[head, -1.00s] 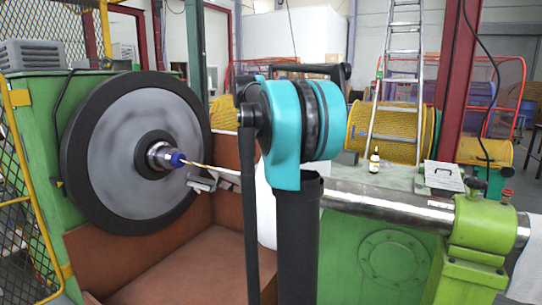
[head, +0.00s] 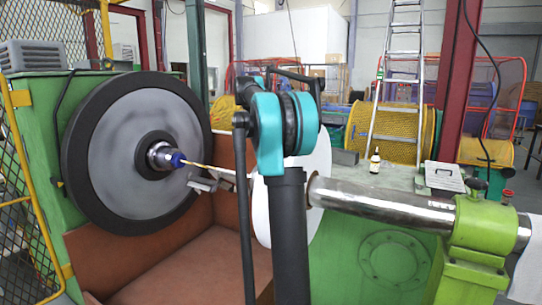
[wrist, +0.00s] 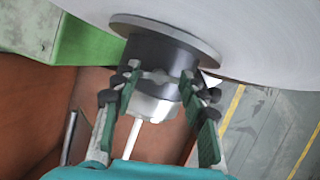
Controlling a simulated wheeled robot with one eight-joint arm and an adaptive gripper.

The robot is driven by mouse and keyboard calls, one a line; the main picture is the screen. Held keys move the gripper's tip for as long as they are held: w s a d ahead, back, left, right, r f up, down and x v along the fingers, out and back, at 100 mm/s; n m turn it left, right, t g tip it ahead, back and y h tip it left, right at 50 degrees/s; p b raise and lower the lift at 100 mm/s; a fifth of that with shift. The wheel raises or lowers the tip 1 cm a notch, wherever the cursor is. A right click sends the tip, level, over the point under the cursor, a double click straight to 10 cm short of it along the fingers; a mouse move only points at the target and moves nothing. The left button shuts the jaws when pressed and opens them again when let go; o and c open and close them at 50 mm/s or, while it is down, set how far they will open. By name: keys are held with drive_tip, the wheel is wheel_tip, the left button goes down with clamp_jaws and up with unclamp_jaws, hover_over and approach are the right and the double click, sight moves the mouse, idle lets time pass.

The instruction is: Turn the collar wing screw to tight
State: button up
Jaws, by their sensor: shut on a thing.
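In the wrist view the dark collar (wrist: 165,54) sits against a round flange at the top centre. A small grey wing screw (wrist: 160,76) shows on the near face of the collar. My gripper (wrist: 160,79) has one finger on each side of the screw, with the tips against it. The fingers stand apart by the screw's width, shut on it. A silver cylinder (wrist: 155,106) and a thin white rod (wrist: 133,138) lie below, between the fingers. In the head view my arm hides the gripper, collar and screw.
A large white disc (head: 318,170) stands behind my arm, with a steel shaft (head: 380,203) running right to a green bearing block (head: 480,222). A dark-rimmed wheel (head: 112,155) stands at left above a brown trough (head: 190,262). A small bottle (head: 375,160) stands on the green top.

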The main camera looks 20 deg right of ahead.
drive_tip(key=shift+m+y, duration=0.3)
drive_tip(key=shift+m, duration=0.5)
drive_tip(key=o, duration=1.2)
drive_tip(key=shift+c, duration=0.2)
drive_tip(key=shift+r, duration=0.1)
drive_tip(key=v, duration=1.1)
drive_tip(key=shift+w+r, duration=0.3)
drive_tip(key=shift+w, duration=0.1)
